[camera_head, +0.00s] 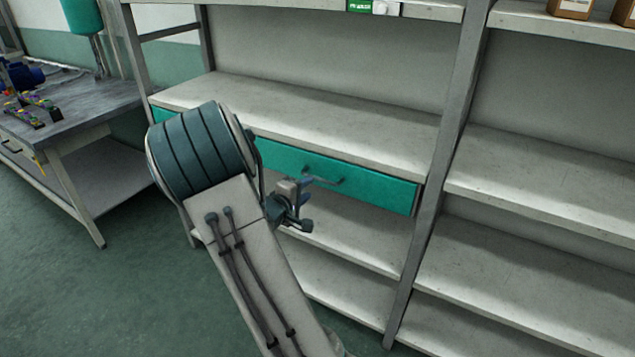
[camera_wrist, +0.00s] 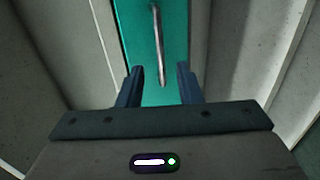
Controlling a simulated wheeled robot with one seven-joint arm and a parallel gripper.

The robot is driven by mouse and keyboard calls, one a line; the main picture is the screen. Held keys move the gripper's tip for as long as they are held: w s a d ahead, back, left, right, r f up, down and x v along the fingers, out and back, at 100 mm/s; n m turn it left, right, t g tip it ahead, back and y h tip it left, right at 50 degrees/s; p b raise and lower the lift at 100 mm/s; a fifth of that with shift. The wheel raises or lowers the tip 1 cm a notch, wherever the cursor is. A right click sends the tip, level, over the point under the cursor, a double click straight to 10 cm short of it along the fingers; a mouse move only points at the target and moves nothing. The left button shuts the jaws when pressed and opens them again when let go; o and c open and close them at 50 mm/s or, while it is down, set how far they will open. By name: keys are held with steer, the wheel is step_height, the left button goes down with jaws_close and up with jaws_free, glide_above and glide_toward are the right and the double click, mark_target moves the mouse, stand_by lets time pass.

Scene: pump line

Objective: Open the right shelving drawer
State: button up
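The right shelving drawer (camera_head: 385,191) has a teal front under the shelf board and looks shut, flush with the shelving. Its bar handle (camera_head: 324,179) is grey. My gripper (camera_head: 303,189) is at the handle, partly hidden behind my arm. In the wrist view, the two dark fingers of my gripper (camera_wrist: 160,86) are apart. The teal drawer front (camera_wrist: 135,35) lies ahead, and the handle (camera_wrist: 158,45) runs lengthwise, its lower end between the fingers in the picture. No contact with the handle can be made out.
Another teal strip (camera_head: 161,115) shows left of my arm, under the same shelf board. A grey upright (camera_head: 437,180) stands right of the drawer, with open empty shelves (camera_head: 540,190) beyond. A workbench (camera_head: 85,115) with parts stands left. Green floor (camera_head: 110,290) is clear below it.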

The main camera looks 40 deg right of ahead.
mark_target(319, 180)
steer(key=x, duration=0.7)
steer(key=shift+d, duration=0.1)
jaws_close()
